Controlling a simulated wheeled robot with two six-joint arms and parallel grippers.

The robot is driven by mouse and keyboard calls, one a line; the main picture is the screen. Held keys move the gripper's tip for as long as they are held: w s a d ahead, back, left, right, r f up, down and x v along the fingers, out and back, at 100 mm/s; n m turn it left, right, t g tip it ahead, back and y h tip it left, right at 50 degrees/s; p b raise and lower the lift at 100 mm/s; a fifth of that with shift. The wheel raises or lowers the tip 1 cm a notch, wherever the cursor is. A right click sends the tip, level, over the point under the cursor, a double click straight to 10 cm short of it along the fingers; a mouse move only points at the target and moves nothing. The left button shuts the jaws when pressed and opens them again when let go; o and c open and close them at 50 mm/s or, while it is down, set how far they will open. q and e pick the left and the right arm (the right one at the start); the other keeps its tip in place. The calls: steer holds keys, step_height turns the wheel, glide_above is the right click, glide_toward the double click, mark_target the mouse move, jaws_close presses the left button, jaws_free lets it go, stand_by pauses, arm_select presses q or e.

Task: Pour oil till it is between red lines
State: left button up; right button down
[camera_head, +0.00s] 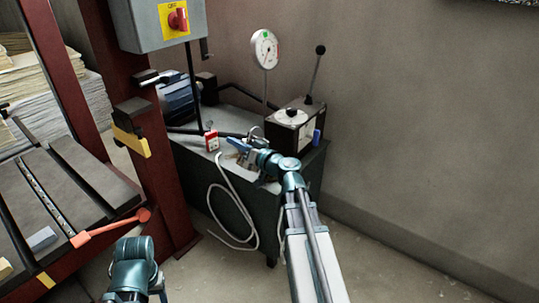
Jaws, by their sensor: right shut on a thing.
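My right gripper (239,147) reaches over the top of the dark oil tank cabinet (236,197). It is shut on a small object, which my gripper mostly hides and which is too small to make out. A small red and white container (212,141) stands on the cabinet top just left of my right gripper, apart from it. I cannot make out an oil level or red lines. My left arm shows at the bottom left, and only a sliver of its gripper (161,294) is in view at the bottom edge; its fingers cannot be judged.
A round dial gauge (265,49) and a dark box with a lever (293,125) stand on the cabinet. A blue motor (180,97) is behind. A white hose (216,215) hangs in front. A red press frame (160,165) with an orange-handled bar (110,228) is left. Floor at right is clear.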

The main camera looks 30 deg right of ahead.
steer(key=a+f+n+b, duration=0.3)
steer(key=f+n+b, duration=0.1)
steer(key=f+b, duration=0.1)
steer(key=s+a+f+n+b, duration=0.1)
steer(key=a+f+n+b, duration=0.2)
steer(key=f+b, duration=0.3)
steer(key=shift+s+n, duration=0.3)
steer(key=shift+n, duration=0.3)
